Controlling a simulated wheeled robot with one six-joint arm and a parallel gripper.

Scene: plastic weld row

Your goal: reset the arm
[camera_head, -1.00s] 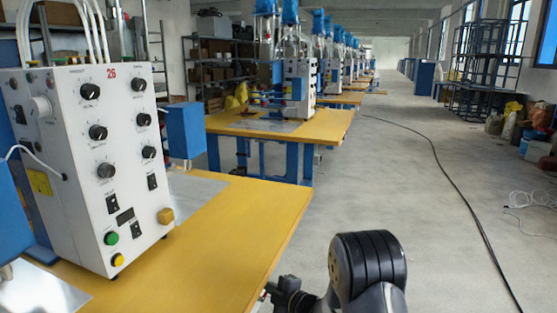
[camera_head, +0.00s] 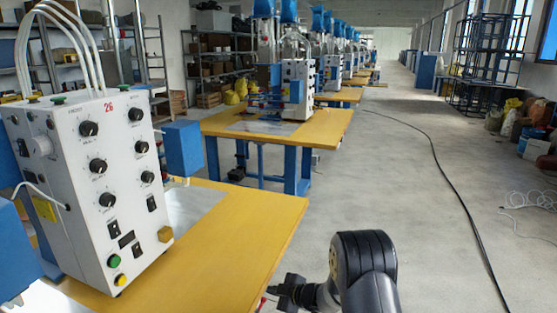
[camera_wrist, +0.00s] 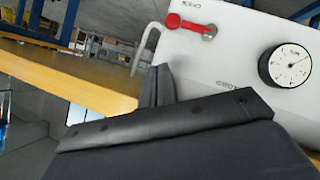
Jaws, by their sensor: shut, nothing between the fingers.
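My arm (camera_head: 365,268) shows at the bottom of the head view, bent beside the right edge of the near yellow table. My gripper (camera_head: 272,290) is a small dark shape at the table's edge, partly cut off by my arm. In the wrist view my gripper (camera_wrist: 158,88) shows as dark fingers, shut with nothing held. A white housing with a red lever (camera_wrist: 190,27) and a round gauge (camera_wrist: 290,65) fills the upper right of that view, close behind the fingers. Whether they touch it cannot be told.
A white control box (camera_head: 90,190) numbered 26 stands on the near yellow table (camera_head: 235,250). More welding tables (camera_head: 325,125) recede behind it. Shelves (camera_head: 215,55) line the left wall.

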